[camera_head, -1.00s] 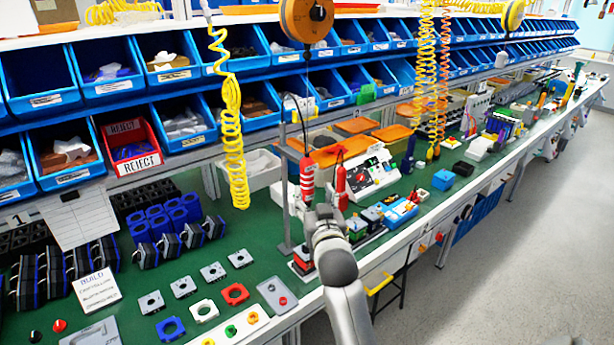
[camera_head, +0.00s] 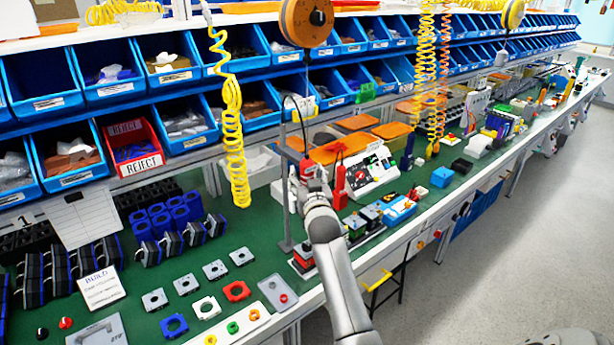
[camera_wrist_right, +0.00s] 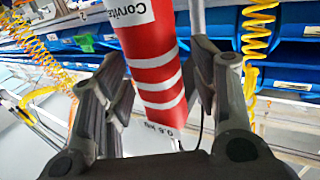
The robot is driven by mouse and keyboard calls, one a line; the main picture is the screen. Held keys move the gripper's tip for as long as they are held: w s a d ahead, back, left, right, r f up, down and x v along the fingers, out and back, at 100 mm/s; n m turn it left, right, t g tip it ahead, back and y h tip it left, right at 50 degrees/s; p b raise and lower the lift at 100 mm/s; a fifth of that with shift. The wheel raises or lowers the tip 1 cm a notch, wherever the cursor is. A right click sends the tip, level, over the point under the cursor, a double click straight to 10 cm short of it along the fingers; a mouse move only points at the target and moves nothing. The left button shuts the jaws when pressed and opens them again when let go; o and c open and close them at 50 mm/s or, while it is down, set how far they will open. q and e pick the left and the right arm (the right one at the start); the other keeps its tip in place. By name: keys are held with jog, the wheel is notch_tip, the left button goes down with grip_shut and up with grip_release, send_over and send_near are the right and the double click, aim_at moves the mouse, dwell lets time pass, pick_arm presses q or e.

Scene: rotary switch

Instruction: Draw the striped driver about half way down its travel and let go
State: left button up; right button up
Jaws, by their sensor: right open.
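The striped driver (camera_wrist_right: 158,75) is red with white bands and printed lettering. In the right wrist view it fills the middle, between the two fingers of my right gripper (camera_wrist_right: 163,82). The fingers stand apart, one on each side, and gaps show beside the driver. In the head view my right gripper (camera_head: 314,184) is raised at the driver by a grey post, and it hides most of the driver. A second red tool (camera_head: 341,185) hangs just to the right. My left gripper is not in view.
A white sloped panel (camera_head: 372,172) with buttons stands right of the tools. Small parts, including a blue block (camera_head: 402,212), sit on the green bench below. A yellow coiled hose (camera_head: 235,150) hangs to the left. Blue bins (camera_head: 105,85) line the back.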

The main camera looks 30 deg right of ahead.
grip_shut()
notch_tip(320, 180, down, 6)
jog(key=b, duration=0.4)
jog(key=shift+f, duration=0.1)
dwell(0.3)
grip_release()
